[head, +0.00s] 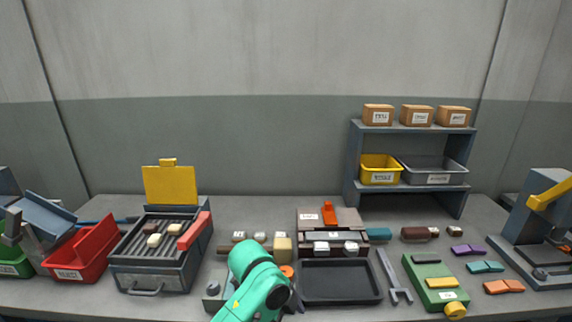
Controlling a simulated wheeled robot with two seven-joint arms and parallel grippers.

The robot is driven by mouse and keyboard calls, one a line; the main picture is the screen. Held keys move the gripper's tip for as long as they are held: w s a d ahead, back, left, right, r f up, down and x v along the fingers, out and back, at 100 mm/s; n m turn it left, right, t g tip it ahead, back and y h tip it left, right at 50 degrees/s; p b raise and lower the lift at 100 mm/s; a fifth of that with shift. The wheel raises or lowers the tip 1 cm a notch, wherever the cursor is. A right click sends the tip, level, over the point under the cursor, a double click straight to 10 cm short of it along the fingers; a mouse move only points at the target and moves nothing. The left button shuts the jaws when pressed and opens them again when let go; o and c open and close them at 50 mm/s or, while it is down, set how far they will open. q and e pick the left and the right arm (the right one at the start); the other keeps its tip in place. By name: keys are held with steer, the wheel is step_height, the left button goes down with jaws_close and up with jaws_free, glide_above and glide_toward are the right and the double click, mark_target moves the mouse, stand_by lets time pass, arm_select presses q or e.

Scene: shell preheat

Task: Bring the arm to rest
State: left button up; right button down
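One teal arm link of mine (252,280) rises from the bottom edge, left of centre, and bends over the front of the bench. I cannot tell from this view which arm it belongs to. No gripper fingers show, and the link hides part of the bench behind it. No other arm shows.
A black tray (341,299), a fork-shaped tool (393,277) and a green block (421,272) lie right of the arm. A shelf (356,160) stands behind.

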arm_select(q)
steer(key=s+a+f+n+t+y, duration=0.1)
steer(key=s+a+f+n, duration=0.2)
steer(key=s+a+n, duration=0.35)
steer(key=s+a+f+n+t+y, duration=0.1)
steer(key=s+a+f+n+y, duration=0.15)
steer(key=a+n, duration=0.6)
steer(key=s+a+f+n+t+y, duration=0.1)
steer(key=s+a+f+n, duration=0.2)
steer(key=s+a+n, duration=0.5)
step_height(320, 180, down, 22)
steer(key=w+a+m+g, duration=0.1)
steer(key=m+g, duration=0.1)
steer(key=m, duration=0.1)
steer(key=s+a+f, duration=0.3)
steer(key=s+f, duration=1.2)
steer(key=s, duration=0.1)
steer(key=shift+s+a+f+g, duration=0.15)
steer(key=shift+s+g, duration=0.25)
